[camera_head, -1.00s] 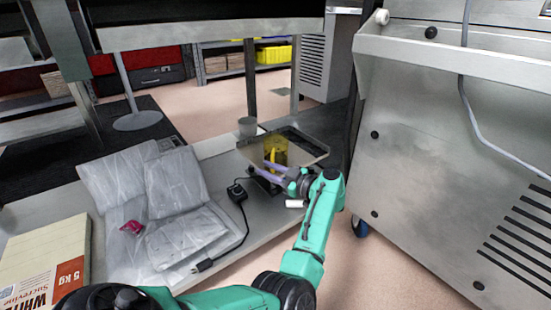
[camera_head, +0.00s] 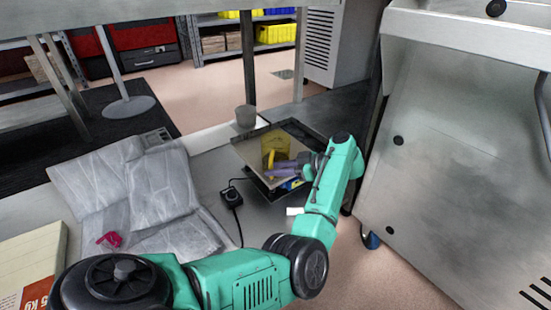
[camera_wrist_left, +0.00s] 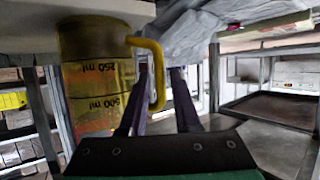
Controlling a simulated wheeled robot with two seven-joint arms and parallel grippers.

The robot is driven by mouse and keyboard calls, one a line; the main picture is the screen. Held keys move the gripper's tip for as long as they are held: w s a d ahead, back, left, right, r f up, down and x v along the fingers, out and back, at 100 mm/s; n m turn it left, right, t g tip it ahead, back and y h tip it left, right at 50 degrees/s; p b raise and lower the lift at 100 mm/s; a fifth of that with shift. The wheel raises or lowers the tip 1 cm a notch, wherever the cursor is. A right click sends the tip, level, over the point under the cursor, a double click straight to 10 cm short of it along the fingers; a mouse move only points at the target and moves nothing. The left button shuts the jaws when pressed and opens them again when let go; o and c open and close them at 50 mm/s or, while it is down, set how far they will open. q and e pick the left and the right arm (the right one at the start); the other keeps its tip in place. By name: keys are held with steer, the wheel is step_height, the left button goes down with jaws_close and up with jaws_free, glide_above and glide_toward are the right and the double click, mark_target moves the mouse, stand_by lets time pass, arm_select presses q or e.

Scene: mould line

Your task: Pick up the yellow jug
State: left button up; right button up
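The yellow jug (camera_head: 274,147), a see-through cylinder with a handle, stands in a dark-rimmed tray (camera_head: 310,137) on the grey bench. My left gripper (camera_head: 274,169) reaches in from the right, low against the jug's near side. In the left wrist view the jug (camera_wrist_left: 92,85) appears upside down, with ml marks on its wall. There my left gripper (camera_wrist_left: 161,68) is open. Its fingers stand on either side of the yellow handle, with a gap to the right finger. Whether a finger touches the handle cannot be told. My right gripper is not in view.
A grey cup (camera_head: 246,116) stands behind the tray. Left of it lie grey plastic bags (camera_head: 150,190), a pink item (camera_head: 109,240) and a black corded device (camera_head: 231,196). A large metal machine (camera_head: 460,150) stands close on the right.

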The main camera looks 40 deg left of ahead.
arm_select(q)
steer(key=b+x, duration=0.3)
steer(key=x, duration=0.2)
jaws_close()
stand_by(1.3)
